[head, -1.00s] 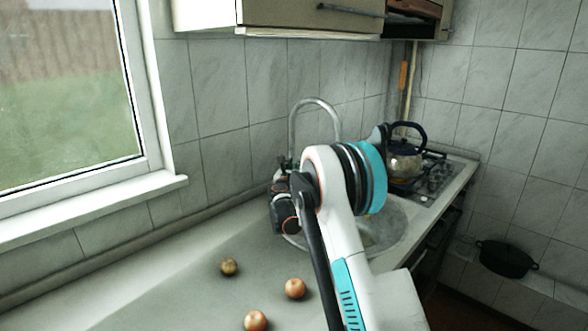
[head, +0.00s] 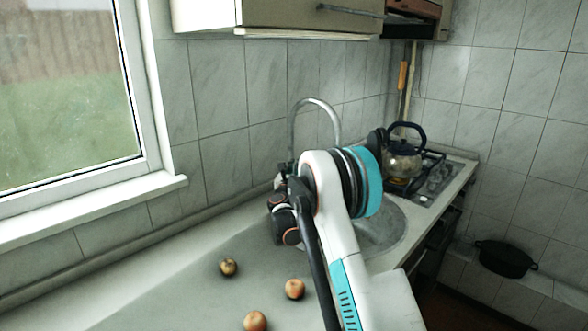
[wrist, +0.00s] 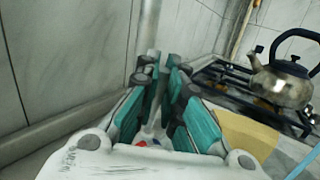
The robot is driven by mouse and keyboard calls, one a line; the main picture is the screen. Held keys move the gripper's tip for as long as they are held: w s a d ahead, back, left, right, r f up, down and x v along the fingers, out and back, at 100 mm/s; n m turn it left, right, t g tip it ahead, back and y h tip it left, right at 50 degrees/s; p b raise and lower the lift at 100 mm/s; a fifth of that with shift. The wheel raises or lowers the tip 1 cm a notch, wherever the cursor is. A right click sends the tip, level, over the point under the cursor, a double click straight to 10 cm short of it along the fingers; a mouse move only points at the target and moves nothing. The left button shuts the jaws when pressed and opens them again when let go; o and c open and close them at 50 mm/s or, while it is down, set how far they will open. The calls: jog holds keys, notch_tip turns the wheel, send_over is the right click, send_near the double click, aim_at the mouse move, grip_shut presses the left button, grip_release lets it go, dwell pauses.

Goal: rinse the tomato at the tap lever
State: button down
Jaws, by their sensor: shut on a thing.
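The tap's curved chrome spout (head: 318,102) rises behind my arm in the head view. Its pipe (wrist: 149,28) stands just beyond my fingertips in the wrist view. My gripper (wrist: 162,74) is at the tap, its fingers close together. A small red and blue mark (wrist: 147,142) shows low between the fingers and looks like part of the tap lever; the rest is hidden. In the head view my wrist hides the fingertips. I cannot make out a sure tomato; an orange-brown round item (head: 295,289) lies on the counter, and could be an onion.
Two more round items, one brownish (head: 228,267) and one orange (head: 255,321), lie on the counter (head: 165,295). The sink (head: 385,232) is partly behind my arm. A kettle (head: 403,160) stands on the hob (head: 440,180). A cabinet (head: 300,18) hangs above.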

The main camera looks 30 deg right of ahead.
jog(key=c, duration=2)
grip_release()
jog(key=shift+s+a, duration=0.1)
jog(key=v, duration=1.2)
